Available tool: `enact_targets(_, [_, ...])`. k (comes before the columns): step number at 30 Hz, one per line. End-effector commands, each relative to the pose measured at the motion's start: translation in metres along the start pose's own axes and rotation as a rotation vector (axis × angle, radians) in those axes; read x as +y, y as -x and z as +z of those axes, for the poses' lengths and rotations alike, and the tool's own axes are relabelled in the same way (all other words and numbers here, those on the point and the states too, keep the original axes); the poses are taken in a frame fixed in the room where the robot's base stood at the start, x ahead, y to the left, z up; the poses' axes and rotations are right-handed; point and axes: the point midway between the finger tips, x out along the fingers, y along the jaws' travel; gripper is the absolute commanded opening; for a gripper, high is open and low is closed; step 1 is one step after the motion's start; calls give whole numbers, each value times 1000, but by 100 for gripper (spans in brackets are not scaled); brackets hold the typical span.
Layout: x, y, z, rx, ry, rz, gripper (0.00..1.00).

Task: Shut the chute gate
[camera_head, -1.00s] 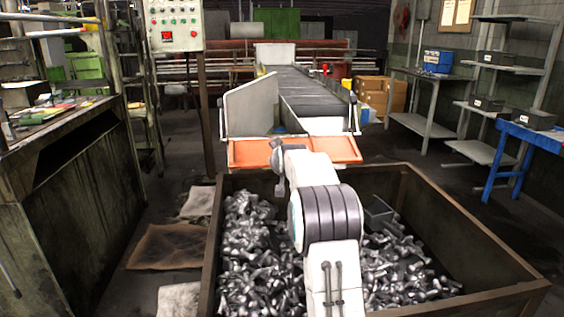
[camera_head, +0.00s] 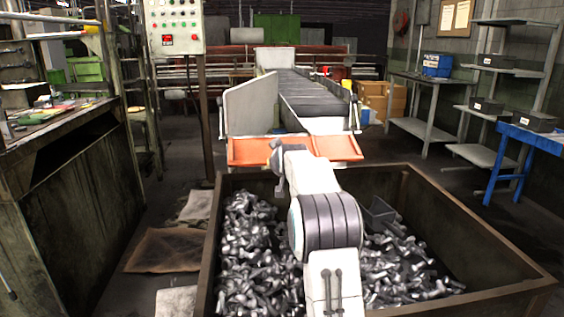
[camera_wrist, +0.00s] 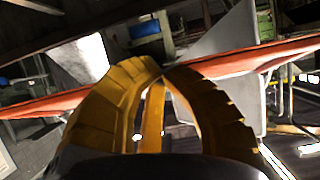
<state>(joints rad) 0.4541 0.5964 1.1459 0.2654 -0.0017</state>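The chute (camera_head: 312,100) slopes down toward me at the middle of the head view. A pale grey upright panel (camera_head: 252,107), which looks like the gate, stands slanted at its left side. An orange lip (camera_head: 250,151) crosses the chute's lower end. In the wrist view the orange lip (camera_wrist: 245,60) runs behind my fingers, and a pale grey plate (camera_wrist: 226,38) rises behind it. My gripper (camera_wrist: 160,72) has yellow fingers with tips together and nothing visible between them. Whether the tips touch the lip is unclear. My arm hides the gripper in the head view.
A rusty bin (camera_head: 480,297) of metal bolts lies below my arm. A control box (camera_head: 174,27) on a post stands left of the chute. A workbench (camera_head: 70,190) is at far left. A blue table (camera_head: 530,137) and shelves stand right.

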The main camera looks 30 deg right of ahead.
Motion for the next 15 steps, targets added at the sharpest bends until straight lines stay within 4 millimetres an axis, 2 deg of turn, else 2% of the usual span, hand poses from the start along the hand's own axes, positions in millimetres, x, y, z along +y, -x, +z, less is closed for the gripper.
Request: enact_targets(15, [0, -7, 12, 36, 0, 0, 0])
